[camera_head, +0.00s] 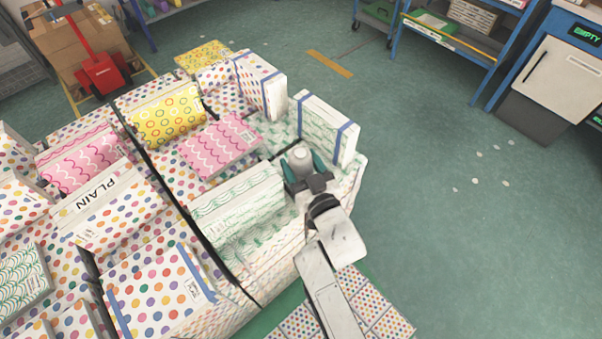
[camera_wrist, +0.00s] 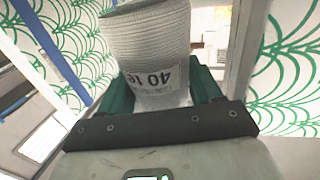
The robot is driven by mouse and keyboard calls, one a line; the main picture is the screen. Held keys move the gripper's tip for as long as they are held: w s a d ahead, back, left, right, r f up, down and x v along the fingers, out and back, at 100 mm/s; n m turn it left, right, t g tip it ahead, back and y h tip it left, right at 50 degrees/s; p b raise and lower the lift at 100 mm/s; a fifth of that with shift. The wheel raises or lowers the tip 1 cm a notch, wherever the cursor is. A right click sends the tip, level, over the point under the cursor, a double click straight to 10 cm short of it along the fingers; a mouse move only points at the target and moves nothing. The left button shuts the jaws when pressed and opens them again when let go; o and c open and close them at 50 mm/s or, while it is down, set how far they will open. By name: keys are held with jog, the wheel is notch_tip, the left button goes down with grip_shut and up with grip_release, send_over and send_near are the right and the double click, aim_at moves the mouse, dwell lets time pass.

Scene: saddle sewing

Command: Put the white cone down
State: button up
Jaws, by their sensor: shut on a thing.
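The white cone (camera_head: 300,157) is a wound thread cone, gripped between the green fingers of my gripper (camera_head: 303,168). In the wrist view the cone (camera_wrist: 150,45) fills the space between the fingers and bears a printed label reading "40 te". My gripper (camera_wrist: 163,92) is shut on its lower part. In the head view the cone is over the right end of the patterned surface (camera_head: 352,180), beside a green-patterned box with blue straps (camera_head: 325,128). The cone's base is hidden, so I cannot tell whether it touches the surface.
A green-wave bolster (camera_head: 238,203) lies to the left of my gripper. A pink patterned pad (camera_head: 220,145) and a yellow ringed bolster (camera_head: 168,113) lie farther back. Another strapped box (camera_head: 260,85) stands behind. Open green floor (camera_head: 440,230) lies to the right.

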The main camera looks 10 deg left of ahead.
aim_at(301, 172)
jog(key=shift+f+b, duration=0.3)
jog(key=shift+f, duration=1.05)
jog(key=shift+f, duration=0.15)
jog(key=o, duration=0.9)
jog(key=p+v, duration=0.2)
jog(key=v, duration=1)
jog(key=shift+d, duration=0.1)
